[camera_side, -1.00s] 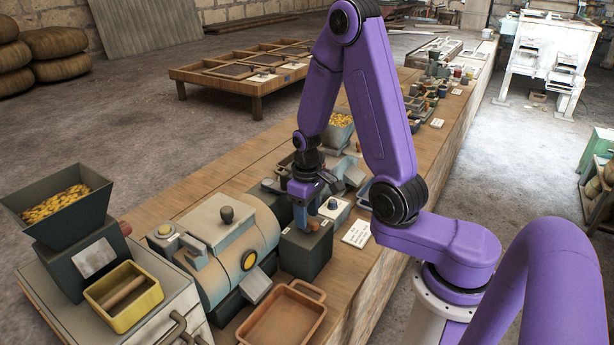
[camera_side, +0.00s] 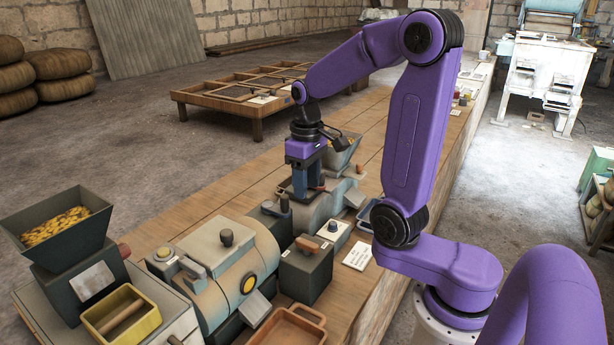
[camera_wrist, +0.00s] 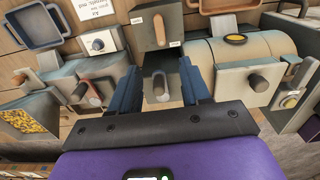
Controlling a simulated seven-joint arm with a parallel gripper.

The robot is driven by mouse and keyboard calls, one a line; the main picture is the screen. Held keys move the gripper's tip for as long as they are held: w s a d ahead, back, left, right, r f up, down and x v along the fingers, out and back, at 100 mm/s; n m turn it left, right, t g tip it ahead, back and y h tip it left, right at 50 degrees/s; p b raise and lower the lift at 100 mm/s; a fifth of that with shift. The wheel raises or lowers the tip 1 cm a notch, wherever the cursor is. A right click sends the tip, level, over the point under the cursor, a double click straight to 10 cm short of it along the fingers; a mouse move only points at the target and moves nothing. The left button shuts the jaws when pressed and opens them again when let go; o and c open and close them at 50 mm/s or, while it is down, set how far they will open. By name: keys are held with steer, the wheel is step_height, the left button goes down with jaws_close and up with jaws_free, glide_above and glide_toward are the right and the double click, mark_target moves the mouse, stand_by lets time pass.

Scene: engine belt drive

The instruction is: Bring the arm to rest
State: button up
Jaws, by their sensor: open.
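My gripper (camera_side: 305,186) is raised above the workbench (camera_side: 180,225) in the side view, pointing down, with its blue fingers apart and nothing between them. The open fingers also show in the wrist view (camera_wrist: 160,88), on either side of a dark knob (camera_wrist: 160,86) farther below. A dark grey box (camera_side: 306,277) with a brown lever (camera_side: 307,244) on top stands on the bench, in front of my gripper and apart from it. In the wrist view, the same box (camera_wrist: 150,20) and its lever (camera_wrist: 159,30) lie beyond the fingertips.
A rounded beige machine (camera_side: 232,265) stands left of the box. An orange-brown tray (camera_side: 285,330) lies at the front. The air above the bench is clear.

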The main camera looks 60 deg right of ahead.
steer(key=shift+r, duration=0.6)
steer(key=shift+a, duration=0.1)
steer(key=s+a+f+n, duration=0.2)
steer(key=s+a+n, duration=0.45)
steer(key=a, duration=0.25)
steer(key=s+a+f+n, duration=0.1)
steer(key=s+n, duration=0.5)
steer(key=s, duration=0.7)
steer(key=shift+a, duration=0.55)
steer(key=shift+f, duration=0.1)
steer(key=shift+c, duration=0.3)
